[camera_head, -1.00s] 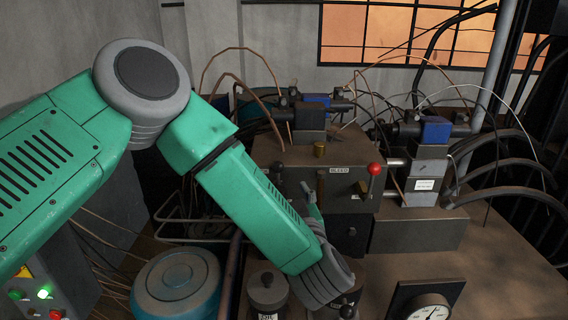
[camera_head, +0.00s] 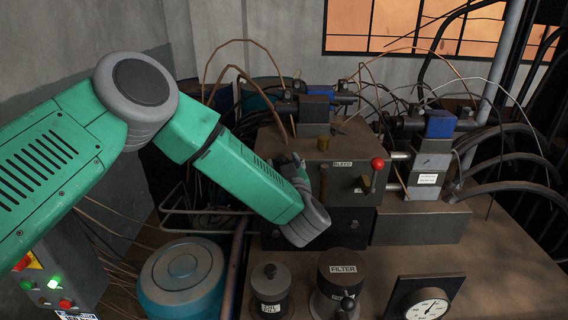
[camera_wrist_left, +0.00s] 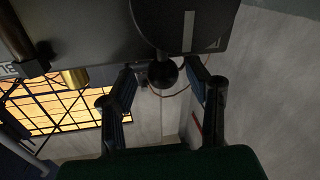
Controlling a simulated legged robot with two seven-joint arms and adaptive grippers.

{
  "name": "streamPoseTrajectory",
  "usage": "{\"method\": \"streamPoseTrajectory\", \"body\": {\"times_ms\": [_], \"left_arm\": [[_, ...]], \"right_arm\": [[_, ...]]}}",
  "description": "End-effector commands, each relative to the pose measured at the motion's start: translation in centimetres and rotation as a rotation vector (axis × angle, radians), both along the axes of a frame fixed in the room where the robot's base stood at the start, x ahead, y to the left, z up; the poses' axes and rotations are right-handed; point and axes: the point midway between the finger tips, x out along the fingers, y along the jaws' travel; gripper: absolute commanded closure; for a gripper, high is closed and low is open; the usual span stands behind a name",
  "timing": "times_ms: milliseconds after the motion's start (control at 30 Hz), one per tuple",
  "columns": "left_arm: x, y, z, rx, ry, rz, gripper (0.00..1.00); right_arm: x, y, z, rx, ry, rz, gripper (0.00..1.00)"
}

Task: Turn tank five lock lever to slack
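In the left wrist view, a dark round plate (camera_wrist_left: 200,22) with a white stripe hangs at the top, and a black ball-ended lever or knob (camera_wrist_left: 160,72) stands out below it. My left gripper (camera_wrist_left: 161,68) is open, with one finger on each side of this knob; I cannot tell whether they touch it. In the head view my left gripper (camera_head: 287,165) is beside the left side of the dark valve block (camera_head: 345,195), mostly hidden by its own wrist. No tank five label is readable. My right gripper is out of view.
A red-knobbed lever (camera_head: 376,165) stands on the block's front, near a BLEED label. A FILTER canister (camera_head: 343,270), a dark capped pot (camera_head: 270,290) and a gauge (camera_head: 430,305) stand in front. A blue drum (camera_head: 180,280) is below my arm. Cables and hoses crowd the back.

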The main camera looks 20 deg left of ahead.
Motion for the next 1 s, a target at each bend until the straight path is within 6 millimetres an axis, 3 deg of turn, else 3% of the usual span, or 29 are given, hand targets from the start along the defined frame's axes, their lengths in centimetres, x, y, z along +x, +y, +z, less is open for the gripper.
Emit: {"method": "streamPoseTrajectory", "body": {"times_ms": [33, 100, 567, 1000], "left_arm": [[0.0, 0.0, 0.0, 0.000, 0.000, 0.000, 0.77], [0.0, 0.0, 0.0, 0.000, 0.000, 0.000, 1.00], [0.0, 0.5, 0.1, -0.066, -0.020, 0.001, 1.00], [-0.7, 2.9, -0.5, -0.407, -0.120, 0.002, 1.00]], "right_arm": [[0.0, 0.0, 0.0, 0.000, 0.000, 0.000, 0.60], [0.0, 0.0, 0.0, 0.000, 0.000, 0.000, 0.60], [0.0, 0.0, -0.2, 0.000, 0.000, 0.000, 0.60], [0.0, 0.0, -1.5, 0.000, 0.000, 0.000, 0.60]]}}
